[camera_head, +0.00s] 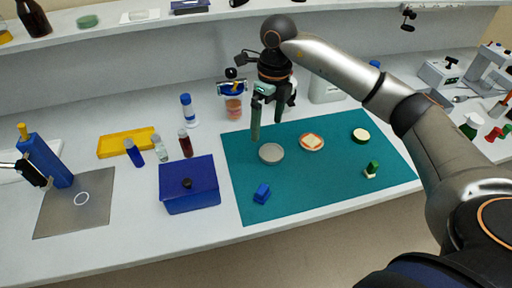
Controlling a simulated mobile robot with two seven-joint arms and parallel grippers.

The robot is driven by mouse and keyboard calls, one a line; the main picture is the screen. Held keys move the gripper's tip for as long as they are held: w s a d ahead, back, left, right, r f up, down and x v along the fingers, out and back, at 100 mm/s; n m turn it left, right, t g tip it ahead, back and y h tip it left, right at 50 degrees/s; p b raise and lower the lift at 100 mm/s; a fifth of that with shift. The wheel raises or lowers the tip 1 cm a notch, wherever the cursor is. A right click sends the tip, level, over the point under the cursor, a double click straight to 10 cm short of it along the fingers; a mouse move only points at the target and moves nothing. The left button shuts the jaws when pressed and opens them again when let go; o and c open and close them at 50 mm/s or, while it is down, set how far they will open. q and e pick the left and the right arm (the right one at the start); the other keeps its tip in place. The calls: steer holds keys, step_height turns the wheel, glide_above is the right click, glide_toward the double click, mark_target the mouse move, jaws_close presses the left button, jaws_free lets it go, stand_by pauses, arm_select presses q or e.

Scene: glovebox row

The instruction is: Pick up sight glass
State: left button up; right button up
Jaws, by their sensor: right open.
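A round grey disc (271,154), which looks like the sight glass, lies flat on the teal mat (320,195), near its left side. I cannot be certain of its identity. My right gripper (267,125) points down above the far left part of the mat, slightly beyond the disc. Its two fingers are apart, with nothing seen between them. The fingers do not appear to touch the disc, and the whole disc is visible.
A round dish (312,142), a pale round lid (360,135), a green-topped piece (372,169) and a blue block (262,193) share the mat. A blue box (189,187) stands to the left. The mat's front middle is clear.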

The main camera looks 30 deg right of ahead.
steer(key=d, duration=0.2)
glide_above(271, 152)
steer(key=shift+h, duration=0.4)
step_height(271, 152, down, 6)
steer(key=shift+s+r+p, duration=0.1)
steer(key=shift+s+p, duration=0.05)
steer(key=shift+p, duration=0.2)
step_height(271, 152, down, 6)
steer(key=shift+r+p, duration=0.2)
steer(key=shift+p, duration=0.25)
steer(key=shift+c, duration=0.2)
steer(key=shift+r, duration=0.1)
jaws_close()
steer(key=shift+w, duration=0.2)
